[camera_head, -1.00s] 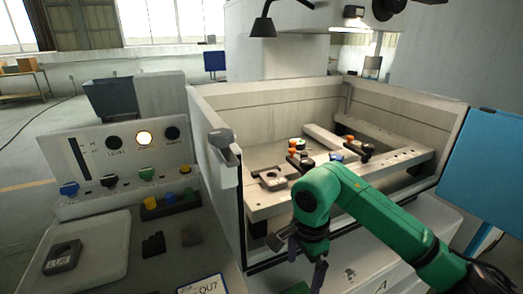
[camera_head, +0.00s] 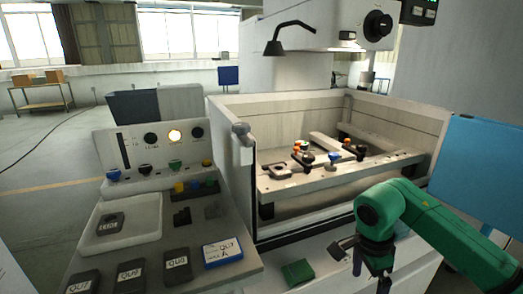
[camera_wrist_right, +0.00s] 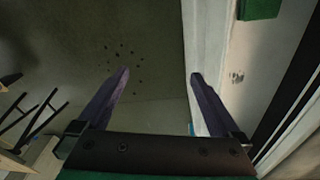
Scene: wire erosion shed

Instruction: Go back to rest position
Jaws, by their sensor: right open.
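My right gripper (camera_head: 370,268) hangs at the end of the green right arm, in front of the machine tank, low at the right in the head view. In the right wrist view its two dark fingers (camera_wrist_right: 158,90) are spread wide with nothing between them. Below them show the floor and the pale side of the machine. My left gripper is not in view.
The open machine tank (camera_head: 240,180) holds a frame with clamps and a workpiece (camera_head: 280,171). At left stand a control panel (camera_head: 160,150), a white tray (camera_head: 150,222) and several labelled dark blocks (camera_head: 177,264). A green block (camera_head: 298,272) lies near the gripper. A blue panel (camera_head: 485,165) stands at right.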

